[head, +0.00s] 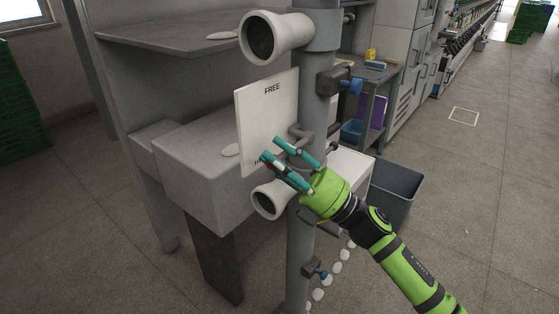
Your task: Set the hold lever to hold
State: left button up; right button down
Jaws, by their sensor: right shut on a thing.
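A white plate (255,115) on the grey post reads FREE at its top. A second word at its lower edge starts with H; the rest is hidden behind my fingers. The grey hold lever (300,131) comes off the post beside the plate's right edge. My right gripper (272,149) comes from the lower right, with its teal fingers in front of the plate's lower right part. It is shut on the lever, whose gripped end is mostly hidden by the fingers. The lever's exact angle cannot be told. My left gripper is not in view.
The grey post (318,75) carries a white funnel-like cup (285,32) above the plate and another cup (268,200) below it. A dark grey bin (396,188) stands on the floor at right. A grey machine body (195,170) is at left. The floor at far right is open.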

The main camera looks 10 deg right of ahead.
jog(key=shift+f+n+g, duration=0.35)
jog(key=shift+n+g, duration=0.15)
jog(key=c, duration=1.1)
grip_release()
jog(key=shift+w, duration=0.1)
jog(key=shift+d, duration=0.1)
jog(key=v, duration=1.2)
jog(key=shift+f, duration=0.15)
